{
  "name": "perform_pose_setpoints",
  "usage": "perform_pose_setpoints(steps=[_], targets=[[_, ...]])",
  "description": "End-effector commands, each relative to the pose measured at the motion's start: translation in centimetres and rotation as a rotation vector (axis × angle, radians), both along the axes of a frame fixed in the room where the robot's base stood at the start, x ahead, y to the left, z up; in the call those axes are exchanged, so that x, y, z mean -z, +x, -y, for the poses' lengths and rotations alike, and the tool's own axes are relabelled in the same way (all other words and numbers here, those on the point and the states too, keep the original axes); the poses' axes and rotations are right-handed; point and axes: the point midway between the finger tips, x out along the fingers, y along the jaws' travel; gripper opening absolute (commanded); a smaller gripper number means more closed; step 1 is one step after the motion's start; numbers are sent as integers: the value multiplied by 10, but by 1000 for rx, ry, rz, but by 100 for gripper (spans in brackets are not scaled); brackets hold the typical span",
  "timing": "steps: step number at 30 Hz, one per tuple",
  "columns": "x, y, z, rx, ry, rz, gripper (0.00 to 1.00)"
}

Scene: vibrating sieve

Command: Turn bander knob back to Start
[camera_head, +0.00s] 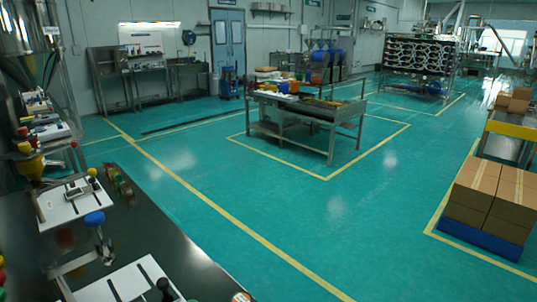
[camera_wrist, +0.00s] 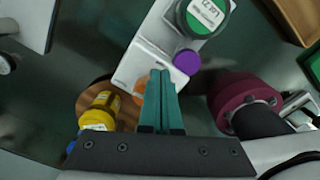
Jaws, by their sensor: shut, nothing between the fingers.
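My gripper (camera_wrist: 160,78) shows in the wrist view as two teal fingers, shut together with nothing between them. Just ahead of and under the fingertips is a white plate (camera_wrist: 140,62). A purple round piece (camera_wrist: 187,62) sits at its right edge, close to the right fingertip but apart from it in the picture. An orange piece (camera_wrist: 139,88) is partly hidden behind the fingers. I cannot make out a bander knob or a Start mark in either view. My gripper is not visible in the head view.
In the wrist view, a green-labelled jar (camera_wrist: 205,15) stands beyond the fingers, a yellow bottle (camera_wrist: 99,112) left, and a maroon round part (camera_wrist: 240,98) right. In the head view, a dark table (camera_head: 160,245) holds white boards.

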Motion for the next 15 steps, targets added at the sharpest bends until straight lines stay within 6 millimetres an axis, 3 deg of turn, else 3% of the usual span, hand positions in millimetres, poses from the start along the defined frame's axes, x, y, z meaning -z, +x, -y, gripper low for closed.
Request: perform_pose_setpoints(steps=[9,15], targets=[[-48,1,-1,0,3,3,0],[-60,0,0,-1,1,1,0]])
